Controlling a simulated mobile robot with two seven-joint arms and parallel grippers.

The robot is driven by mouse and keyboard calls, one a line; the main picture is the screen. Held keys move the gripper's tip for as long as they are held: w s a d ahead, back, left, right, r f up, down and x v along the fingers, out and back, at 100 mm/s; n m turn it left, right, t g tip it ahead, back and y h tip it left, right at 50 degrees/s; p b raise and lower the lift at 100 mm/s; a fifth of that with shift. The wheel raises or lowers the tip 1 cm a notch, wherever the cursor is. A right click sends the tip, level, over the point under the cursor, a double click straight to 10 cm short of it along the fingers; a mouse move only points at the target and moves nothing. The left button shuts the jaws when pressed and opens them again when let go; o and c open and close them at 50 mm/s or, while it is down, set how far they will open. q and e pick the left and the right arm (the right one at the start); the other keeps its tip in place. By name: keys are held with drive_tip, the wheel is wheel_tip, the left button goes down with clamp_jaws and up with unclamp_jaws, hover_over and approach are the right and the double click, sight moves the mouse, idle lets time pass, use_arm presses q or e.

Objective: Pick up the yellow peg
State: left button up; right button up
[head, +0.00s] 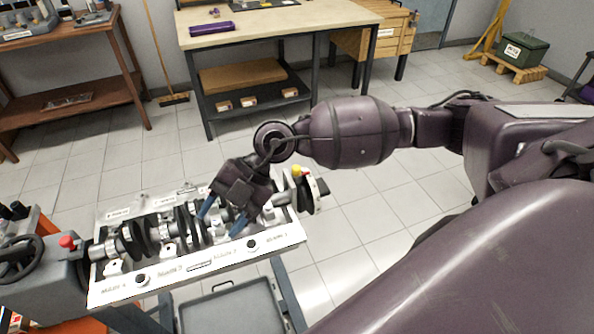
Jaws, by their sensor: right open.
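A small yellow piece (297,170), which looks like the yellow peg, shows at the right end of the crankshaft, next to a small red part. Its lower part is hard to make out. My right gripper (221,216) is open over the right half of the crankshaft, with its blue fingertips pointing down and apart. It is to the left of the yellow piece and does not touch it. I cannot tell if the fingertips touch the crankshaft. My left gripper is not in view.
The crankshaft (160,231) lies in a pale labelled block (200,264). A red knob (67,242) and a dark handwheel (20,257) are at the left. A grey tray (232,309) is below. A workbench (270,25) stands behind, with open floor between.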

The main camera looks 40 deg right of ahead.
drive_tip(key=w+d+m+h, duration=0.1)
drive_tip(key=w+d+h, duration=0.4)
drive_tip(key=d, duration=0.5)
drive_tip(key=m+t+h+p, duration=0.1)
drive_tip(key=m+t+h, duration=0.15)
drive_tip(key=h, duration=0.45)
approach(296, 167)
drive_tip(key=shift+g, duration=0.25)
drive_tip(key=f, duration=0.1)
drive_tip(key=d+f, duration=0.1)
drive_tip(key=f, duration=0.2)
drive_tip(key=shift+w+d+f, duration=0.15)
drive_tip(key=shift+w, duration=0.2)
wheel_tip(296, 167, down, 4)
drive_tip(key=shift+w+d+f+p, duration=0.1)
drive_tip(key=shift+w+d+p, duration=0.05)
drive_tip(key=shift+p, duration=0.5)
drive_tip(key=shift+f, duration=0.35)
drive_tip(key=c, duration=0.9)
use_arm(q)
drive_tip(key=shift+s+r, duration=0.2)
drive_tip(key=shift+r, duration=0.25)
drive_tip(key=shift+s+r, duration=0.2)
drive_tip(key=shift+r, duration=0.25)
use_arm(e)
clamp_jaws()
